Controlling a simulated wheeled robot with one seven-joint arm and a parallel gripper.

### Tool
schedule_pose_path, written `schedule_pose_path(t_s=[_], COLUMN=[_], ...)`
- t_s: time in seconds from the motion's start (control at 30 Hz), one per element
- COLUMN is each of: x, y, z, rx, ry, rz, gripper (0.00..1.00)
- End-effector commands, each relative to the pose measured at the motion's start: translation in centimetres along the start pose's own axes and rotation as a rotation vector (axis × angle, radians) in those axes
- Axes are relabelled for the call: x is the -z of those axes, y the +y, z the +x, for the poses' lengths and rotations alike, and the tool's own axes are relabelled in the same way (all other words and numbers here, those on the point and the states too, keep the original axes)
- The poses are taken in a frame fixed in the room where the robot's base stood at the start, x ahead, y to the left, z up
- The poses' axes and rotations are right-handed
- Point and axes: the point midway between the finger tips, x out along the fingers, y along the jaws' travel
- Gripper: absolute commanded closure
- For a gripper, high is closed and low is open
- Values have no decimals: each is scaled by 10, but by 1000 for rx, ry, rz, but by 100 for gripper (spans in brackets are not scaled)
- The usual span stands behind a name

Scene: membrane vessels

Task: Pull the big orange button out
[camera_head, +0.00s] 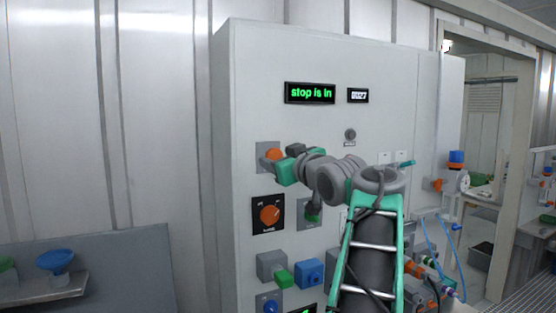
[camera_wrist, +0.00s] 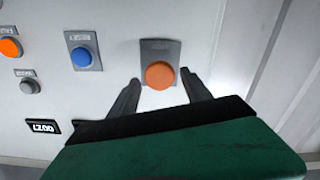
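The big orange button (camera_head: 273,154) sits on a grey plate at the upper left of the white cabinet front. In the wrist view the round orange button (camera_wrist: 159,75) lies between the two dark fingers. My gripper (camera_head: 267,161) reaches the button from the right in the head view and partly covers it. In the wrist view my gripper (camera_wrist: 161,78) is open, with a fingertip to each side of the button and a small gap on both sides. I cannot tell how deep the tips reach. A display (camera_head: 310,93) reads "stop is in" in green.
Below the button are an orange rotary knob (camera_head: 270,214), a grey-and-green control (camera_head: 275,269) and a blue one (camera_head: 310,272). A blue button (camera_wrist: 81,57) shows left in the wrist view. A blue funnel (camera_head: 55,260) stands on a shelf at left.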

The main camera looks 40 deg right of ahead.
Motion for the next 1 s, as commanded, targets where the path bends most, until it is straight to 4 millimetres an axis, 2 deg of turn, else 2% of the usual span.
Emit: schedule_pose_path(t_s=[0.33, 0.47, 0.7, 0.8, 1.0], x=[0, -3, -2, -1, 0], y=[0, 0, 1, 0, 0], z=[-2, -20, -68, -76, -78], rx=[0, -3, -5, -2, 1], ry=[1, 1, 1, 1, 1], rz=[0, -3, -2, -1, 0], gripper=[36, 36, 36, 36, 36])
